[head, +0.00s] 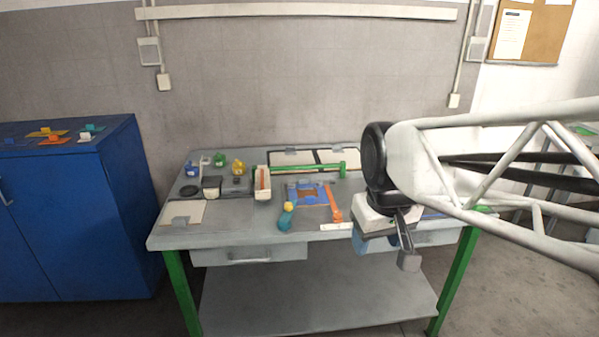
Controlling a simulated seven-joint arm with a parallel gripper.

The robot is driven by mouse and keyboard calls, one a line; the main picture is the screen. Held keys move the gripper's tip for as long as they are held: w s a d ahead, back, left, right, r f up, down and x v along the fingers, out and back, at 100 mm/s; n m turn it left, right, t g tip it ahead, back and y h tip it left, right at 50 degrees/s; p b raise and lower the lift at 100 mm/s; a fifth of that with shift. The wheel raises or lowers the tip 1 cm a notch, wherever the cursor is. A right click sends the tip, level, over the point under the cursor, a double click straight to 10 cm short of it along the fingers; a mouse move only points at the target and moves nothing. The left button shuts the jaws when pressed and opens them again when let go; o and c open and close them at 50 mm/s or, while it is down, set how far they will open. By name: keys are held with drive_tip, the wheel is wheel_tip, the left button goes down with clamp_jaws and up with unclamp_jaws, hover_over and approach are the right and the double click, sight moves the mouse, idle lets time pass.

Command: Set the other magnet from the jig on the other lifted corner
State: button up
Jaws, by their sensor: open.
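My gripper (385,250) hangs at the table's front right edge, open, with nothing seen between its fingers. One dark finger with a grey tip shows clearly; the other is hard to make out. A pale sheet (190,209) lies at the table's front left, with a small grey piece (180,220) at its lower edge. Two dark-edged pale panels (290,159) lie at the back, with a grey piece (291,150) on the left one's far edge. A blue frame-like fixture (294,194) lies mid-table. I cannot tell which pieces are the jig, magnets or lifted corners.
The grey table (240,230) has green legs. A white block with an orange stripe (262,184), a green bar (305,170), an orange tool (335,205) and a teal-and-yellow item (285,221) lie mid-table. Small coloured items crowd the back left. A blue cabinet (75,220) stands left.

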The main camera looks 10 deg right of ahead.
drive_tip(key=s+f+m, duration=0.1)
drive_tip(key=s+f, duration=0.3)
drive_tip(key=s, duration=0.4)
drive_tip(key=shift+m, duration=0.4)
idle(0.8)
